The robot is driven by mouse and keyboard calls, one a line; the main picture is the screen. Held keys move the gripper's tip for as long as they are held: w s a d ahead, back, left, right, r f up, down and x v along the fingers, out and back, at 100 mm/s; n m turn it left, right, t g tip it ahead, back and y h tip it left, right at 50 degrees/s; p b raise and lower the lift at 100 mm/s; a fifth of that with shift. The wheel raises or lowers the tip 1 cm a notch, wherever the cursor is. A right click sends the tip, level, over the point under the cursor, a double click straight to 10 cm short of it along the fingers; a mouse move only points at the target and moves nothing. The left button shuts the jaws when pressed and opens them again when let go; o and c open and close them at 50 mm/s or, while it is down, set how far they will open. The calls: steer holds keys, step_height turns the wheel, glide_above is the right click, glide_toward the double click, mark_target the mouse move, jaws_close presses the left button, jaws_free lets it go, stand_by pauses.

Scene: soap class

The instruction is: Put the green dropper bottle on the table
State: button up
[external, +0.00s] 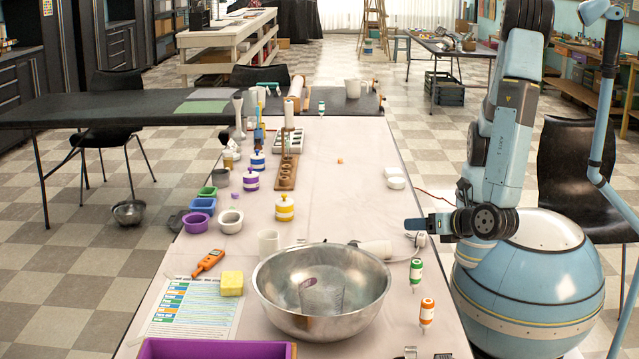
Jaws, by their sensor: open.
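A green dropper bottle (416,273) with a white body and green band stands upright near the right edge of the long pale table (345,205). A second small bottle with a green band (321,108) stands at the table's far end. My gripper (416,230) points left over the table's right side. It is open and appears just above and behind the near green bottle in the picture, apart from it. I see nothing held in it; its fingers are small and partly unclear.
An orange dropper bottle (427,313) stands nearer the front. The table's middle right is mostly clear.

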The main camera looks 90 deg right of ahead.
steer(key=w+d+r+m+g+y, duration=0.1)
steer(key=d+r+m+g+y, duration=0.2)
steer(key=d+r+m, duration=0.6)
steer(key=w+d+r+m+g+y, duration=0.2)
steer(key=d+r+m+g+y, duration=0.2)
steer(key=d+r+m, duration=0.4)
steer(key=d+r+y, duration=0.1)
steer(key=d+r, duration=0.3)
steer(key=d, duration=0.5)
steer(key=shift+m+y, duration=0.3)
steer(key=shift+m, duration=0.1)
steer(key=s+d+r+m+t, duration=0.1)
steer(key=d+r, duration=0.1)
steer(key=s+d+r+m+t+y, duration=0.1)
steer(key=s+r+m, duration=0.1)
steer(key=s+d+r+m+t, duration=0.1)
steer(key=s+d+r+m, duration=0.1)
steer(key=shift+d+r+t+y, duration=0.3)
